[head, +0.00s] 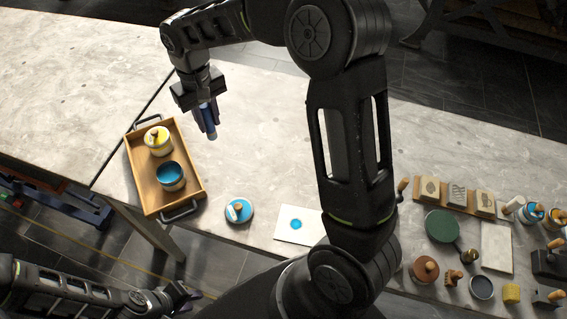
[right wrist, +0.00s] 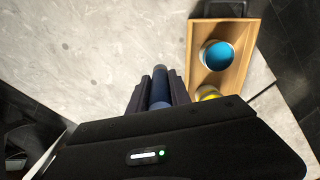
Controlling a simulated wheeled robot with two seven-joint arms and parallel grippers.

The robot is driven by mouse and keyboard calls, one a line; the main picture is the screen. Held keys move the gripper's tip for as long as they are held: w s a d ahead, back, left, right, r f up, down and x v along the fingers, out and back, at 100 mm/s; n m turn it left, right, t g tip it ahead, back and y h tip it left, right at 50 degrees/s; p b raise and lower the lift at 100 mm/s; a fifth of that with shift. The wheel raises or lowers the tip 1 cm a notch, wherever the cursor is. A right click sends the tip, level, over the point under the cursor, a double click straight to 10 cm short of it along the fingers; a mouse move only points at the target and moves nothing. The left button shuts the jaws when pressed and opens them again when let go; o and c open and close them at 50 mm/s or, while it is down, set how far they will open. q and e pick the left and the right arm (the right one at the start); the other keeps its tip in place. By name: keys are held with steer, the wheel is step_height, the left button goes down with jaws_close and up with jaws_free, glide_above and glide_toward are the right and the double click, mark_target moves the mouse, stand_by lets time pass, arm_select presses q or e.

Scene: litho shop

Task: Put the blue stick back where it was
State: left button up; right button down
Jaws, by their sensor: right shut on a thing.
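My right gripper (head: 206,122) is shut on the blue stick (head: 211,135), which points down and is held above the table, right of the wooden tray (head: 188,146). In the right wrist view the stick (right wrist: 160,85) shows between the fingers (right wrist: 159,92); its upper part is hidden by the gripper. The tray holds an open tin of blue ink (head: 171,176) and a tin with yellow (head: 158,140). The blue tin (right wrist: 217,55) and tray (right wrist: 250,60) also show in the right wrist view. My left gripper (head: 187,294) is low at the bottom left, its jaws unclear.
A round blue lid-like disc with a knob (head: 239,211) lies right of the tray. A white sheet with a blue spot (head: 297,238) is further right. Stamps (head: 457,194), a green disc (head: 441,226) and jars crowd the right end. The table behind the tray is clear.

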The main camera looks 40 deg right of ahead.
steer(key=shift+d, duration=0.1)
steer(key=s+d+f+n+p, duration=0.1)
steer(key=s+d+n, duration=0.9)
steer(key=d, duration=0.2)
steer(key=shift+s+d+f+p, duration=0.2)
steer(key=shift+s+f+p, duration=0.1)
steer(key=shift+f+p, duration=0.1)
steer(key=shift+f, duration=0.1)
step_height(320, 180, down, 6)
steer(key=b, duration=0.4)
steer(key=shift+b, duration=0.4)
steer(key=shift+f, duration=0.1)
step_height(320, 180, down, 4)
steer(key=b, duration=0.3)
steer(key=shift+r, duration=0.2)
